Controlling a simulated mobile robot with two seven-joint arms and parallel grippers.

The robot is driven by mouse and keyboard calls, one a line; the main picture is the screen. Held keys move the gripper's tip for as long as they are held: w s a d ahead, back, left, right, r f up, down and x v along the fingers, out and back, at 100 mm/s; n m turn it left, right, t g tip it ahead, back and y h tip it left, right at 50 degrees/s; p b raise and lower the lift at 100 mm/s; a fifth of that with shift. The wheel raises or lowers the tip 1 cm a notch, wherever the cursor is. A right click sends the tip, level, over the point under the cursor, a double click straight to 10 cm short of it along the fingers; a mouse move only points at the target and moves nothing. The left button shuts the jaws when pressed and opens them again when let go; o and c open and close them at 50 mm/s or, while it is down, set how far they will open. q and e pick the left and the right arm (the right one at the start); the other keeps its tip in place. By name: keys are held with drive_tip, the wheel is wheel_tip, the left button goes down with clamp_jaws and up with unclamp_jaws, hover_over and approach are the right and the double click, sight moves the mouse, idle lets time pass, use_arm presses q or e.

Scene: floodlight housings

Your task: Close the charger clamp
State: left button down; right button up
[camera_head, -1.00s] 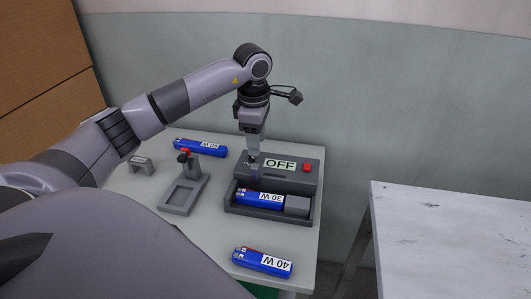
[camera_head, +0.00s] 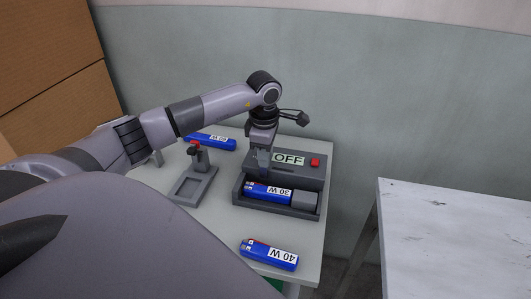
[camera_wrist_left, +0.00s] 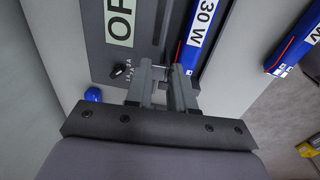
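The grey charger (camera_head: 300,176) stands on the table with a display reading OFF (camera_head: 289,159) and a red button (camera_head: 315,161). A blue 30 W battery (camera_head: 267,193) lies in its front bay, which also shows in the left wrist view (camera_wrist_left: 199,32). A grey block (camera_head: 304,199), seemingly the clamp, sits at the bay's right end, close to the battery. My left gripper (camera_head: 262,168) points down at the charger's left end. In the left wrist view its fingers (camera_wrist_left: 163,75) are apart with nothing visibly between them, beside a small black knob (camera_wrist_left: 122,70). My right gripper is out of view.
A grey stand (camera_head: 192,185) with a red-topped post is left of the charger. A blue 60 W battery (camera_head: 210,142) lies behind, and a 40 W battery (camera_head: 270,255) in front. A pale, bare table (camera_head: 455,235) stands to the right, across a gap.

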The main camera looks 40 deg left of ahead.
use_arm(q)
drive_tip(key=shift+s+t+b, duration=0.1)
drive_tip(key=shift+t+b, duration=0.2)
drive_tip(key=shift+b, duration=0.1)
drive_tip(key=shift+s+d+t+y+b, duration=0.25)
drive_tip(key=shift+t+y+b, duration=0.15)
drive_tip(key=shift+b, duration=0.2)
drive_tip(key=s+t+b, duration=0.1)
drive_tip(key=b, duration=0.1)
drive_tip(key=s+d+f+t+y+b, duration=0.1)
drive_tip(key=b, duration=0.2)
drive_tip(key=s+t+b, duration=0.1)
drive_tip(key=b, duration=0.1)
drive_tip(key=shift+s+d+f+y, duration=0.15)
drive_tip(key=shift+d+f+y, duration=0.15)
drive_tip(key=shift+d+f, duration=0.1)
drive_tip(key=shift+s+d+f+b, duration=0.3)
drive_tip(key=shift+s+b, duration=0.25)
drive_tip(key=shift+b, duration=0.55)
drive_tip(key=shift+s+d+f+b, duration=0.1)
drive_tip(key=shift+s+f+b, duration=0.15)
drive_tip(key=shift+b, duration=0.3)
drive_tip(key=c, duration=1.4)
unclamp_jaws()
drive_tip(key=shift+r+p, duration=0.3)
drive_tip(key=shift+p, duration=0.1)
drive_tip(key=o, duration=0.4)
drive_tip(key=shift+w, duration=0.15)
drive_tip(key=shift+c, duration=0.2)
drive_tip(key=v, duration=0.7)
